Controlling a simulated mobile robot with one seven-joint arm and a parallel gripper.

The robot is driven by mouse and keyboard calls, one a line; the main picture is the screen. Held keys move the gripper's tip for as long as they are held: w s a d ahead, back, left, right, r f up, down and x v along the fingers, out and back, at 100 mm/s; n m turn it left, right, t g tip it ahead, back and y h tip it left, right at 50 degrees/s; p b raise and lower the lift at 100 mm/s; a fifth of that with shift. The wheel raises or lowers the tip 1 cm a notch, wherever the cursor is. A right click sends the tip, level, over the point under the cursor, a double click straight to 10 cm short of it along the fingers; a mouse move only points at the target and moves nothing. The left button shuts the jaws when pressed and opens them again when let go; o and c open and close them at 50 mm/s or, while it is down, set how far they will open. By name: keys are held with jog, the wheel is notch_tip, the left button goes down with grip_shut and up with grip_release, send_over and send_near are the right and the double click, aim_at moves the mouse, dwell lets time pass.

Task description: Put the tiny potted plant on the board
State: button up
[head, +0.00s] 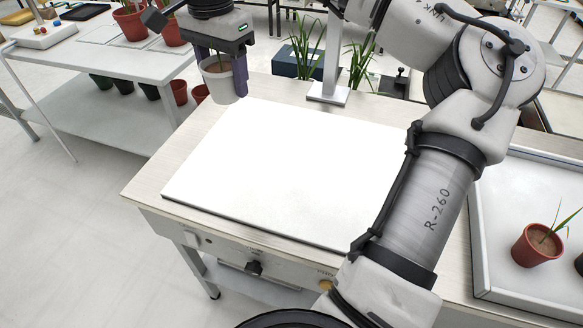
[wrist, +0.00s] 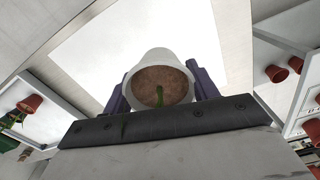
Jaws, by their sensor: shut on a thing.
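A small white pot with brown soil and a tiny green shoot, the tiny potted plant (head: 219,82), hangs between the fingers of my gripper (head: 225,76). My gripper is shut on it, with a purple finger on each side in the wrist view (wrist: 163,92). The pot (wrist: 158,58) is upright or nearly so. The board (head: 290,170) is a flat white panel on the bench. In the head view the pot appears near its far left corner, above the bench. The board also shows behind the pot in the wrist view (wrist: 95,50).
A metal post (head: 328,60) stands behind the board. A white tray (head: 485,240) with a terracotta pot (head: 537,244) is at the right. A side table (head: 110,55) with red pots stands at the left. The board's surface is bare.

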jog(key=m+b, duration=0.2)
jog(key=b, duration=0.2)
send_over(277, 174)
notch_tip(277, 174, down, 20)
jog(key=b, duration=0.3)
jog(key=shift+r, duration=0.15)
jog(key=o, duration=0.6)
jog(key=shift+f, duration=0.25)
jog(key=o, duration=0.4)
jog(key=shift+r, duration=0.1)
notch_tip(277, 174, up, 12)
jog(key=shift+r+p, duration=0.15)
jog(key=shift+p, duration=0.55)
